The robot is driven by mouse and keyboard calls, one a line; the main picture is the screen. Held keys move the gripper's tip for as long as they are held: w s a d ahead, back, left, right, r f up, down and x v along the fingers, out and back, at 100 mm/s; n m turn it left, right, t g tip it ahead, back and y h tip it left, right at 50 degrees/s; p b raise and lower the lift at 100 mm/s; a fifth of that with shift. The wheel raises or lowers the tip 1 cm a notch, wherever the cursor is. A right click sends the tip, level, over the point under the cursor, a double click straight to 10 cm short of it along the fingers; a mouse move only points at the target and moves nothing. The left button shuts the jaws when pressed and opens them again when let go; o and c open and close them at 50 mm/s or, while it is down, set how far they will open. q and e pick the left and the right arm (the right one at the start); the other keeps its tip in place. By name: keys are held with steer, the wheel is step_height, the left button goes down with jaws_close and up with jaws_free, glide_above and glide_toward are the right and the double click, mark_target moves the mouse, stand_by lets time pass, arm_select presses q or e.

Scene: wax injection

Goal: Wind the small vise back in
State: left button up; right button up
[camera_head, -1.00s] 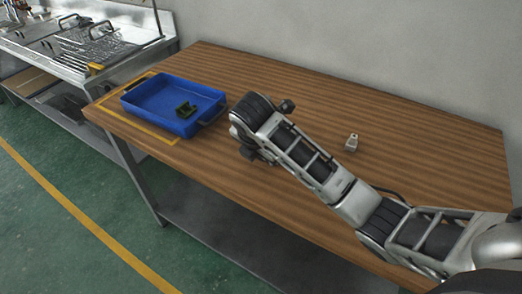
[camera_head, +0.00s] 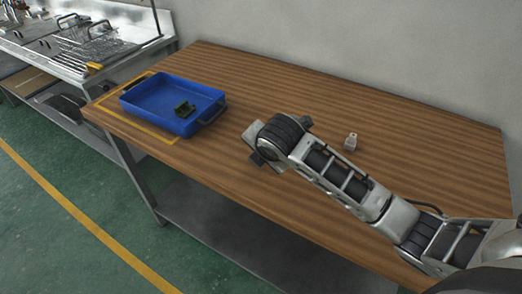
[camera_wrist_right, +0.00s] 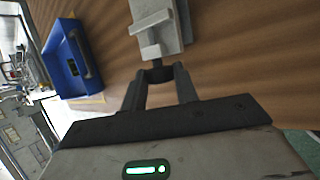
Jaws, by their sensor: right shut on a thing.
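The small vise (camera_wrist_right: 158,24) is a pale grey metal block with a stepped jaw, at the top of the right wrist view. A dark round knob (camera_wrist_right: 157,74) shows at its near end. My right gripper (camera_wrist_right: 159,78) has its fingers on either side of this knob and is shut on it. In the head view my right wrist hangs over the middle of the table and mostly hides the vise and fingers. My left gripper is in neither view.
A blue tray (camera_head: 138,105) with a small dark green part (camera_head: 185,109) stands at the table's left end; the tray also shows in the wrist view (camera_wrist_right: 60,68). A small pale grey part (camera_head: 350,142) stands alone right of my wrist. The wooden table (camera_head: 400,130) is otherwise clear.

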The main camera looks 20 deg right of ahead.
steer(key=shift+s+d+f+m+t+y, duration=0.15)
steer(key=shift+t+y, duration=0.2)
steer(key=shift+t, duration=0.3)
steer(key=shift+s+a+f+m+t+y, duration=0.15)
steer(key=shift+t+y, duration=0.2)
steer(key=shift+t, duration=0.3)
steer(key=shift+w+d+r, duration=0.1)
steer(key=shift+w+r, duration=0.05)
steer(key=o, duration=1)
